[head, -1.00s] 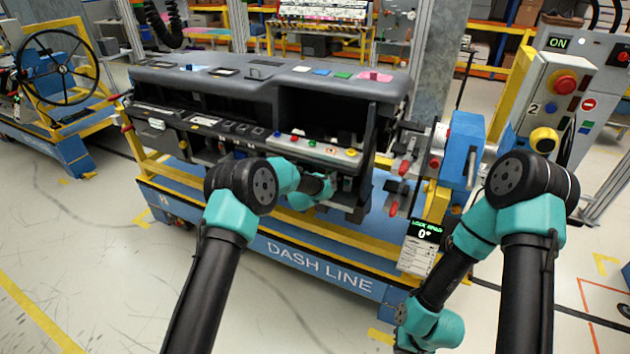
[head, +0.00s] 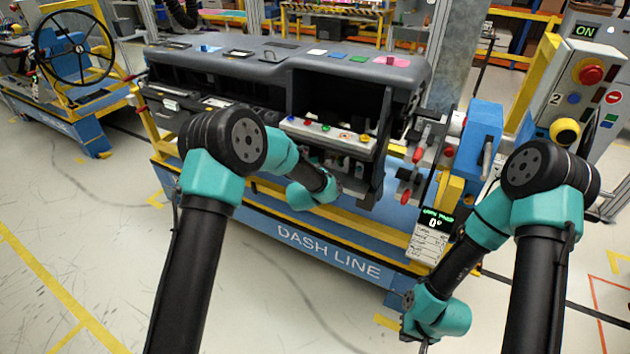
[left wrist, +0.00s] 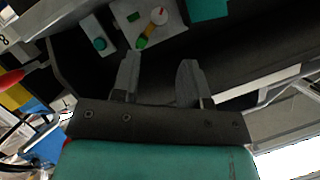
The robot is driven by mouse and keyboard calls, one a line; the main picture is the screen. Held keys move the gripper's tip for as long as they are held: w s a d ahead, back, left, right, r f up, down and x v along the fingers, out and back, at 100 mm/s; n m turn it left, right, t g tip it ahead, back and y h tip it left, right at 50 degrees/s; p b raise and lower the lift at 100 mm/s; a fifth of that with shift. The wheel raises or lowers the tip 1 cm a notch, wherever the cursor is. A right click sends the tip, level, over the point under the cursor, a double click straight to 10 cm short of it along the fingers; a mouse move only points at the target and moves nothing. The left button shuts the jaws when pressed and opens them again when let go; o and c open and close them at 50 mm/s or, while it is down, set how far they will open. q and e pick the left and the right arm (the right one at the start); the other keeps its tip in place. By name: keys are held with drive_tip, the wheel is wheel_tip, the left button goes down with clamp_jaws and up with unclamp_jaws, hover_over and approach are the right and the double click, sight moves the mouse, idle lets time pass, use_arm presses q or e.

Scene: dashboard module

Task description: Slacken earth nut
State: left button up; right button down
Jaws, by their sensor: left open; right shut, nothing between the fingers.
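In the left wrist view, my left gripper (left wrist: 158,80) is open and empty, its two grey fingers pointing at the dark inside of the dashboard module. Beyond the fingertips is a pale plate (left wrist: 128,18) with a small yellow and green piece (left wrist: 147,36) and a round white part with a red mark (left wrist: 158,15). I cannot tell which of these is the earth nut. In the head view, my left wrist is in front of the module (head: 250,54), under its switch panel; the left fingers are hidden. My right gripper (head: 423,347) hangs low at the bottom edge, shut and barely showing.
The blue "DASH LINE" cart (head: 390,290) carries the module. A sign reading 0° (head: 428,235) hangs beside the red-handled clamps (head: 410,178). A control box (head: 577,95) with a red button stands at right. A steering wheel cart (head: 75,50) is at far left.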

sight(329, 163)
use_arm(q)
drive_tip(key=v, duration=0.6)
drive_tip(key=shift+s, duration=0.1)
drive_tip(key=a+f+n+t+h, duration=0.2)
drive_tip(key=a+f+n+h, duration=0.1)
drive_tip(key=f+n, duration=0.2)
drive_tip(key=shift+a+f+n+t+h, duration=0.15)
drive_tip(key=shift+f+n+t+h, duration=0.15)
drive_tip(key=shift+f, duration=0.25)
drive_tip(key=x, duration=1.7)
idle(0.3)
